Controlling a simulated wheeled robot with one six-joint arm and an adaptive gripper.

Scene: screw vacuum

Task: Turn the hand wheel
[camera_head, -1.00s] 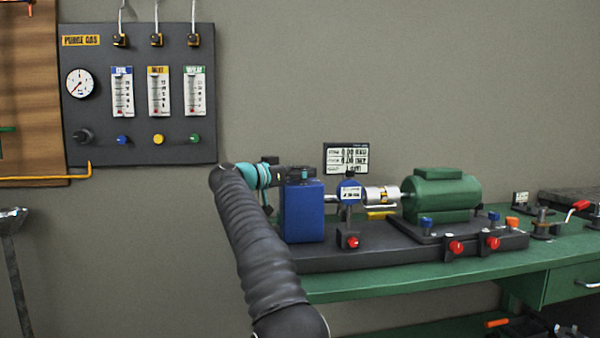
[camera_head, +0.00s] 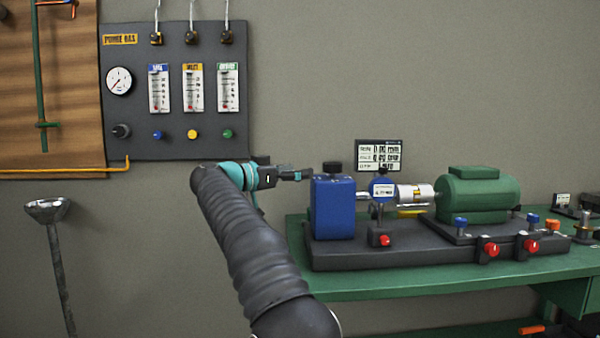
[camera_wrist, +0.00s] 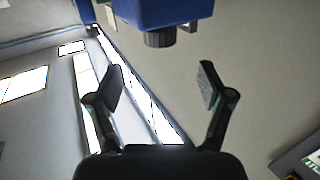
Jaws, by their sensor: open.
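No spoked hand wheel shows clearly. A black ridged knob (camera_head: 333,167) sits on top of the blue block (camera_head: 333,208) at the left end of the bench rig. The wrist view shows the same knob (camera_wrist: 160,38) under the edge of the blue block (camera_wrist: 150,12), so that view is turned over. My gripper (camera_head: 308,175) is just left of the knob, at about its height and apart from it. In the wrist view my gripper (camera_wrist: 162,80) is open and empty, its two fingers spread wide with the knob ahead between them.
A dark base plate (camera_head: 350,256) on the green bench (camera_head: 400,284) carries the blue block, a blue dial (camera_head: 382,187), a silver coupling (camera_head: 415,197) and a green motor (camera_head: 478,198). A small display (camera_head: 378,155) stands behind. A purge gas panel (camera_head: 170,90) hangs at the left.

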